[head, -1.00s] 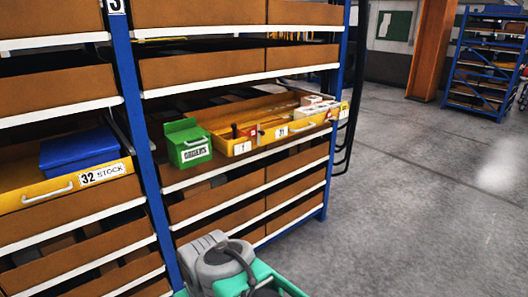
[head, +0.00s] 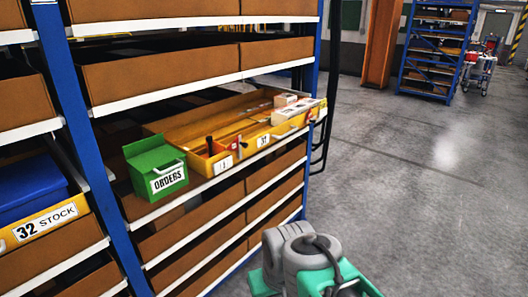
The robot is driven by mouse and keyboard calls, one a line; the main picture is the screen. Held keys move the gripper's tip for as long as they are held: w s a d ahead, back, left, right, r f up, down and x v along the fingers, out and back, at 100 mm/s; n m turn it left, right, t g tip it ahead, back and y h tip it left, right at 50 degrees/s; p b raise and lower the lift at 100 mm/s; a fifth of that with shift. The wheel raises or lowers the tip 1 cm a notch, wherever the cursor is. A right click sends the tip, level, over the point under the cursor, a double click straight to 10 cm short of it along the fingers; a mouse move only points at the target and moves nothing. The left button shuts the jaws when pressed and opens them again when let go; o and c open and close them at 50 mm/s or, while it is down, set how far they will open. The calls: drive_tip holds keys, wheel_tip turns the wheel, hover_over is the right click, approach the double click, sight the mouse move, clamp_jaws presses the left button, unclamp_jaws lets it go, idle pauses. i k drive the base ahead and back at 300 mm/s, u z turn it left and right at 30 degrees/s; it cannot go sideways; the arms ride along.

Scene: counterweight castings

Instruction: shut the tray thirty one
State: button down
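A long yellow tray (head: 284,131) lies on a middle shelf level of the rack. Its front has a small white label, blurred but possibly reading 31, and a pale handle. The tray appears pulled forward, its open top showing, with small white boxes (head: 290,104) at its right end. A shorter yellow tray (head: 221,167) with its own small label sits left of it, holding a dark upright item and a red item. My folded grey and green arm shows at the bottom, apart from the rack; my gripper is not in view.
A green ORDERS box (head: 157,172) stands left of the yellow trays. Open grey floor (head: 430,190) lies to the right.

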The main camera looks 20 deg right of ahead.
sight(249, 114)
drive_tip(key=u, duration=0.15)
drive_tip(key=i, duration=1)
drive_tip(key=u, duration=0.7)
